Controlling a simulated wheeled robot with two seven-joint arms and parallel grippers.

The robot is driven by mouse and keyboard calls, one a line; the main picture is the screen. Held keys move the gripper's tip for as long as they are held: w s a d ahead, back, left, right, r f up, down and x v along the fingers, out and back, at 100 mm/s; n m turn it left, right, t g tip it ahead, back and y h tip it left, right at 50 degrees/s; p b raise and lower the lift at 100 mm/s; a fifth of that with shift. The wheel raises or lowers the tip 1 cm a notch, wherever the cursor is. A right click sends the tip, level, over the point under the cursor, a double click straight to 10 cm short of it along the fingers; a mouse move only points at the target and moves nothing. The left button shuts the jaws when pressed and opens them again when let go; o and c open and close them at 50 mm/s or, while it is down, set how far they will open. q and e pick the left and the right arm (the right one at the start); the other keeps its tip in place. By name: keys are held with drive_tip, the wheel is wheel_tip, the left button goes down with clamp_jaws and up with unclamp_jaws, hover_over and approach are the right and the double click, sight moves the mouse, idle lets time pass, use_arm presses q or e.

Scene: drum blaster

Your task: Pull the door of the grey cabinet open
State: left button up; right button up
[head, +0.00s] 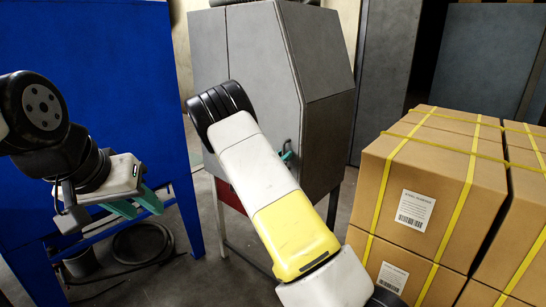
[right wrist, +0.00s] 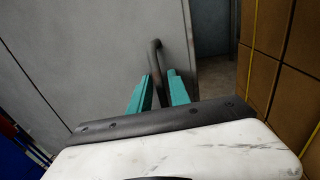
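The grey cabinet (head: 319,68) stands in the middle of the head view, and its door looks closed. My right arm covers part of its front. In the right wrist view the dark bent door handle (right wrist: 156,60) stands out from the grey door (right wrist: 105,50). My right gripper (right wrist: 160,76) has its teal fingers on either side of the handle, with a narrow gap showing at the right finger. The right gripper is mostly hidden in the head view; a bit of teal shows beside the cabinet. My left gripper (head: 138,205) is open and empty, away from the cabinet.
Stacked cardboard boxes (head: 422,185) with yellow straps stand close to the right of the cabinet. A blue cabinet or panel (head: 95,75) fills the left side. A coiled hose (head: 142,243) lies on the floor below my left gripper. Some bare floor shows in front of the grey cabinet.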

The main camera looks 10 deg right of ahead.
clamp_jaws()
idle(1.2)
